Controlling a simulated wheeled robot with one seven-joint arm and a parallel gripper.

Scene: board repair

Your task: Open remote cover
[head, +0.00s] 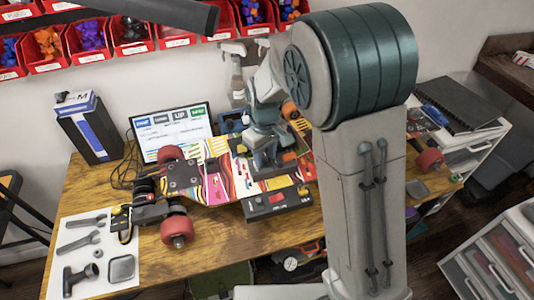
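A dark box with a red patch and small controls (277,203) sits at the front edge of the workbench, against the skateboard. It may be the remote; I cannot make out a cover on it. My gripper (264,163) points down over the right part of the skateboard deck, just behind this box. Its fingertips are small and partly merged with dark and orange parts there. I cannot tell whether they touch anything or are open or shut.
A colourful skateboard (205,180) with red wheels lies across the wooden workbench (215,235). A screen (171,130) and a black-and-blue box (90,130) stand behind it. Tools lie on a white sheet (75,222) at left. Red bins (90,40) hang above. My arm hides the bench's right middle.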

